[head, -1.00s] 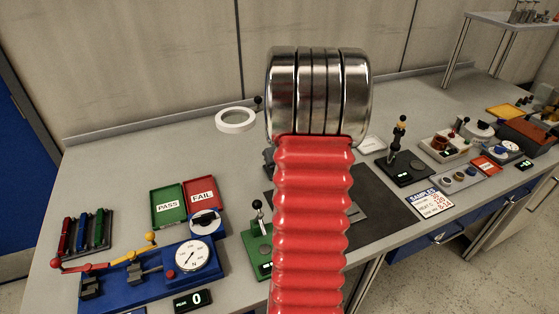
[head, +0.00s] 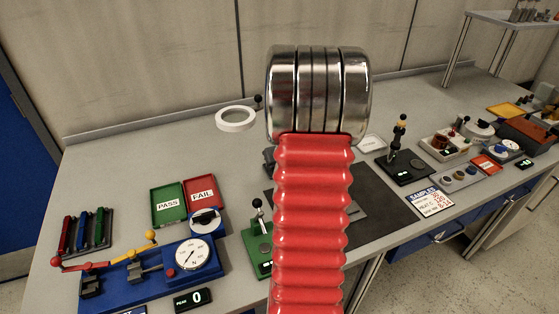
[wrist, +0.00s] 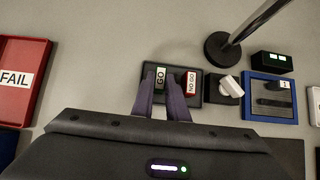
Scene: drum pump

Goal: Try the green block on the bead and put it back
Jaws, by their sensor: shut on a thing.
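In the wrist view, my gripper (wrist: 168,92) points at a dark tray with two labelled blocks. It is shut on the green block (wrist: 160,76), which carries a white GO label. The block is at the left side of the dark tray (wrist: 211,98), and I cannot tell whether it is lifted off it. A red block (wrist: 191,83) labelled NO GO lies just to the right, apart from the fingers. I cannot make out the bead for certain. In the head view, my gripper and the blocks are hidden behind my own red arm.
In the wrist view, a white part on a black block (wrist: 228,87), a post on a round base (wrist: 221,48) and a blue tray (wrist: 288,63) stand to the right. The red FAIL tray (wrist: 40,55) is at left; it also shows in the head view (head: 203,192).

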